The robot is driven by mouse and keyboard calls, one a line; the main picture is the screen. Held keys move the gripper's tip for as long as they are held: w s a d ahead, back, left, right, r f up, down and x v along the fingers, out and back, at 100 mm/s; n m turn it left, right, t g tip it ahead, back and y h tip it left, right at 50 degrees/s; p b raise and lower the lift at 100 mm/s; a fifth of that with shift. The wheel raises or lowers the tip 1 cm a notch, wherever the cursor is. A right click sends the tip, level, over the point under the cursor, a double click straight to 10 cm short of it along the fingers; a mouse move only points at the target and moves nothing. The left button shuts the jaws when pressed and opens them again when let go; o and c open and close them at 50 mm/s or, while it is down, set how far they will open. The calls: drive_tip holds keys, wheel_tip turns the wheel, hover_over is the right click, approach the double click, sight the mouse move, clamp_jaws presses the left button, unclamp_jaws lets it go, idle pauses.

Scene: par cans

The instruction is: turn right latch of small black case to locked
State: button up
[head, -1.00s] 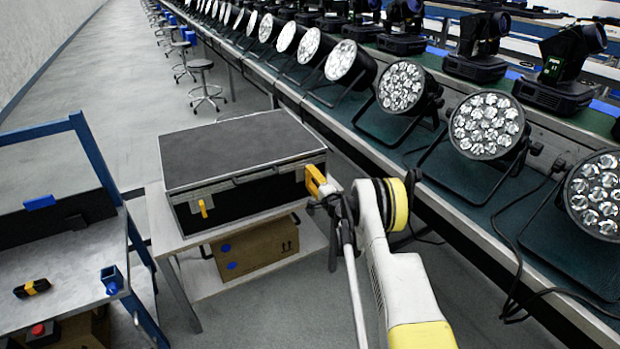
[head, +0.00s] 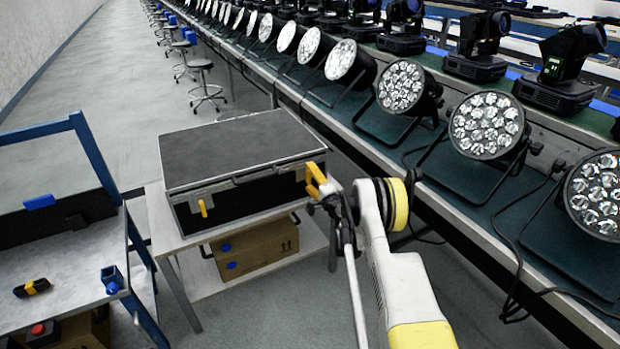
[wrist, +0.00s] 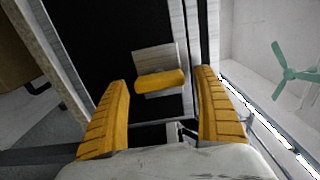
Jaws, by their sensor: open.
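The small black case (head: 240,150) stands closed on a small side table, its front towards me. Its left latch (head: 203,208) is a yellow tab hanging upright on the front. The right latch (wrist: 160,82) shows in the wrist view as a yellow bar lying across a metal plate; in the head view my gripper hides it. My gripper (head: 317,180) is at the right end of the case front. In the wrist view its two yellow fingers (wrist: 163,110) are open, one on each side of the right latch, with gaps between them and the bar.
A cardboard box (head: 256,248) sits on the shelf under the case. A long bench with stage lights (head: 486,125) runs close along the right. A blue-framed workbench (head: 70,265) stands at the left. Floor is free beyond the case.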

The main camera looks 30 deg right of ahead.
drive_tip(key=s, duration=0.7)
drive_tip(key=shift+s, duration=0.2)
drive_tip(key=w+a+r+n+g+y, duration=0.1)
drive_tip(key=a+r+n+g+y, duration=0.15)
drive_tip(key=a+r+n, duration=0.7)
drive_tip(key=s+a+r+n+g+y, duration=0.1)
drive_tip(key=s+a+r+g, duration=0.1)
drive_tip(key=s+a+r, duration=0.5)
drive_tip(key=s+a+r+g+y, duration=0.15)
drive_tip(key=a+r, duration=0.25)
drive_tip(key=r, duration=0.5)
drive_tip(key=s+a+r+n+g+h, duration=0.1)
drive_tip(key=s+a+n+g+h, duration=0.15)
drive_tip(key=s, duration=0.95)
drive_tip(key=s+a+r+n+g+h, duration=0.1)
drive_tip(key=s+a+n, duration=0.25)
drive_tip(key=s, duration=0.95)
drive_tip(key=s+d+f+n+g+h, duration=0.1)
drive_tip(key=s+f, duration=0.2)
drive_tip(key=s, duration=0.7)
drive_tip(key=shift+s+f+n, duration=0.2)
drive_tip(key=shift+s+n, duration=0.15)
drive_tip(key=shift+s, duration=0.05)
drive_tip(key=shift+h, duration=0.25)
